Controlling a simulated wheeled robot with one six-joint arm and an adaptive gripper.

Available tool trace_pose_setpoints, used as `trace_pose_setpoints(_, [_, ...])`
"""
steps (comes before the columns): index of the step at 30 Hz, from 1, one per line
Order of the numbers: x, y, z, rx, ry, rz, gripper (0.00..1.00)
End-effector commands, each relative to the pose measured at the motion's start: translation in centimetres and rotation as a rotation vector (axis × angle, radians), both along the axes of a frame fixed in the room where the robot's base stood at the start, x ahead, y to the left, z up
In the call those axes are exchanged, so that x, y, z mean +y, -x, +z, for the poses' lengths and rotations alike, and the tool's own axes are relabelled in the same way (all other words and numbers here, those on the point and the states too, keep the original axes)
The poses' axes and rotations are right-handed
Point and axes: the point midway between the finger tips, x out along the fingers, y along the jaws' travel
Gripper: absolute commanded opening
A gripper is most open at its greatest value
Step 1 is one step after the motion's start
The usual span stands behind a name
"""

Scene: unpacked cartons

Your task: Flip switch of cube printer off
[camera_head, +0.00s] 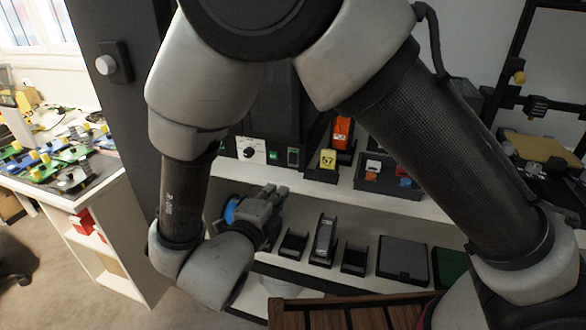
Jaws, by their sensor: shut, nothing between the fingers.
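A dark boxy machine (278,108) stands on the white shelf behind my arm; I take it to be the cube printer, though much of it is hidden. At its base are a white panel (250,150) with a black knob and a small dark switch unit (292,156) with a green part. The switch position is too small to tell. My gripper (277,193) is shut and empty, below and in front of these panels, apart from them.
Yellow block 57 (327,159), an orange item (342,133) and a dark bin (387,178) stand to the right on the shelf. Black holders (324,241) fill the lower shelf. A slatted wooden crate (345,318) is in front. A cluttered table (70,197) stands left.

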Motion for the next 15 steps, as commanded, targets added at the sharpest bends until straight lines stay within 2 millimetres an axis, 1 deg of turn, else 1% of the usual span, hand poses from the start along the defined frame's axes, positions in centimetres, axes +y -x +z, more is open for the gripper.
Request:
trace_pose_setpoints(4, [-0.3, -0.7, -0.1, 0.000, 0.001, -0.002, 0.00])
trace_pose_setpoints(7, [-0.8, -1.9, -0.3, 0.001, 0.002, -0.003, 0.00])
trace_pose_setpoints(11, [-1.7, -4.4, -0.6, 0.002, 0.003, -0.004, 0.00])
trace_pose_setpoints(15, [-2.8, -7.3, -1.0, 0.002, 0.002, -0.004, 0.00])
